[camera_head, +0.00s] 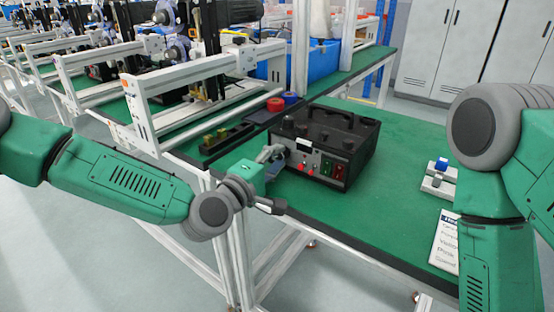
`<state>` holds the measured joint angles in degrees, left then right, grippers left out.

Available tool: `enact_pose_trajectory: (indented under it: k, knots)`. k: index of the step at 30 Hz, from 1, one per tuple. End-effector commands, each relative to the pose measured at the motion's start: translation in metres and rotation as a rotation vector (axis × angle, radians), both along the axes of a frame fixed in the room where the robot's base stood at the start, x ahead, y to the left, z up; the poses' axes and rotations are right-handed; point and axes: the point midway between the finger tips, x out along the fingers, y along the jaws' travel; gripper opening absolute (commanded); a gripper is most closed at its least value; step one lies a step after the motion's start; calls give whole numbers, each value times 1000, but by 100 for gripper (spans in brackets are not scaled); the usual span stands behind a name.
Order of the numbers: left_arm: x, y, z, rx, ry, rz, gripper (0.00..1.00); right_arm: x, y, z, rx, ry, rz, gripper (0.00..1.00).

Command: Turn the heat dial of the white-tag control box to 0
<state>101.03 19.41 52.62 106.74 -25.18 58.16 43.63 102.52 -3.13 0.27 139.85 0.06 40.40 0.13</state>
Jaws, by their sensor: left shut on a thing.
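The control box (330,138) is black with a top handle and stands on the green bench top. Its front panel carries a small white tag (304,147), red buttons, and green and red switches. My left gripper (273,153) is at the left end of the front panel, shut on what seems to be a dial there. The fingers hide that dial, so its pointer and setting cannot be read. My right arm shows at the right edge, but its gripper is out of view.
A small white and blue device (438,178) and a printed white card (446,243) lie on the right of the green bench (390,205). Red and blue rolls (282,101) and a black tray (226,138) sit behind the box. White frames fill the left back.

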Motion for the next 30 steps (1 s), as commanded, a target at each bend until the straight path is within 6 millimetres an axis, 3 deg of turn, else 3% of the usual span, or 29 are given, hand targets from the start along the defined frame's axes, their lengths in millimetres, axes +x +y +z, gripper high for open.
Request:
enact_pose_trajectory:
  k: [7, 8, 20, 30]
  knots:
    - [1, 2, -4, 3, 6, 4, 0, 0, 0, 0, 0, 0, 0, 36]
    - [1, 2, -4, 3, 6, 4, 33, 0, 0, 0, 0, 0, 0, 36]
    - [-9, 6, -2, 4, 4, 1, 33, -2, 0, 1, 0, -3, 0, 36]
    - [-65, 46, -4, 4, 7, 3, 33, -2, 0, 1, 0, -3, 0, 36]
